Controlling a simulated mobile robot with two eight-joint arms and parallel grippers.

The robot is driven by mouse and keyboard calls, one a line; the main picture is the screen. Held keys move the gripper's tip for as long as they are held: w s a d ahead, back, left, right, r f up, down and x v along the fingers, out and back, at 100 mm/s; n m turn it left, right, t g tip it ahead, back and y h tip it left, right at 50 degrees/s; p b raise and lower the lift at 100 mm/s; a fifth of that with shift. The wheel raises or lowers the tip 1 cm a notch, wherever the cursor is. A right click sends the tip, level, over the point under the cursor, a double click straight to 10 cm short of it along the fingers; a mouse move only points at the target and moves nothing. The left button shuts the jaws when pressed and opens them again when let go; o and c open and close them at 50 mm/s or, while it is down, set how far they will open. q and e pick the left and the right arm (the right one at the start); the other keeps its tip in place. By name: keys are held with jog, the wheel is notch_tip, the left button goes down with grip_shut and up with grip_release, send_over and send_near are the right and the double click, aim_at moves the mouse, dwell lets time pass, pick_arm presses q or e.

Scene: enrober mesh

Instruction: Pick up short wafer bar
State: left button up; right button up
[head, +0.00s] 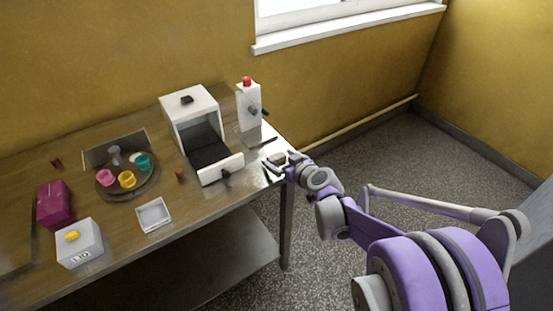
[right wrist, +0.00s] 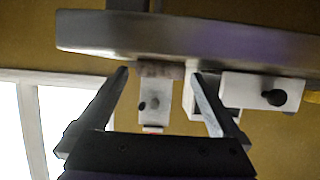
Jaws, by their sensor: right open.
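A short pale brown bar (head: 277,158), apparently the short wafer bar, lies near the right end of the table. It also shows in the right wrist view (right wrist: 160,70), at the table's edge. My right gripper (head: 281,165) is open at the table's right end, its fingers reaching toward the bar. In the right wrist view the bar appears between the two spread fingertips. I cannot tell whether a finger touches it. My left gripper is not in view.
A white machine (head: 190,108) with a dark open tray stands left of the bar, beside a red-topped white dispenser (head: 249,118). Further left are a round tray (head: 107,192) of coloured cups, an empty white tray (head: 154,224), a white lidded box (head: 80,252) and a magenta box (head: 54,205).

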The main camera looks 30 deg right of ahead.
jog(key=shift+w+f, duration=0.2)
jog(key=shift+w, duration=0.25)
jog(key=c, duration=1)
jog(key=shift+r, duration=0.15)
